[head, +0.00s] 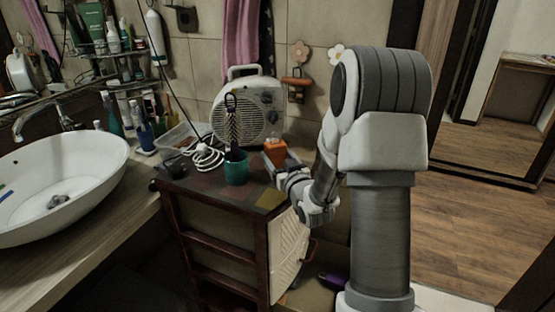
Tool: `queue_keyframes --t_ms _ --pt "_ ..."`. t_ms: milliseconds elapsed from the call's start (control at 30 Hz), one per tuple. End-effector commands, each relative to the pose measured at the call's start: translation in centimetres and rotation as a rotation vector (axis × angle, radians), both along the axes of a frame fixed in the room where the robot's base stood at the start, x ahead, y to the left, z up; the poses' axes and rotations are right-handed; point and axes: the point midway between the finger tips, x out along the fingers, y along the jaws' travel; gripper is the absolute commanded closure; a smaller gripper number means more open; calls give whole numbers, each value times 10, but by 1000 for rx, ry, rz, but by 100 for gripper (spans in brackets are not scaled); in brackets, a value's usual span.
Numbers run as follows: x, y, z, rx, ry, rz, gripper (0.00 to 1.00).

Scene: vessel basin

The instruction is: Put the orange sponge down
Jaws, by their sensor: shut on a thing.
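The orange sponge (276,152) is in my gripper (277,160), just above the right part of the small cabinet's top. My gripper is shut on it, and my arm reaches in from the right. I cannot tell whether the sponge touches the surface beneath. The wooden cabinet (218,252) has a dark, patterned top. A flat yellowish patch (270,199) lies near its front right corner.
A teal cup (236,170) with a dark brush stands left of my gripper. A white fan heater (248,108) stands behind. A white coiled cord (206,157) and a clear box (176,139) are further left. A white basin (60,185) stands on the left counter.

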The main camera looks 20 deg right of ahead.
Motion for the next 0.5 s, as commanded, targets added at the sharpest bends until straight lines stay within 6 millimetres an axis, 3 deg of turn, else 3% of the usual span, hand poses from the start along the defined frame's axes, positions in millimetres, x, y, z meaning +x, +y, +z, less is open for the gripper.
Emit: queue_keyframes --t_ms 467,500 --pt "0 0 -9 -1 -3 0 82" --pt "0 0 -8 -1 -2 0 22"
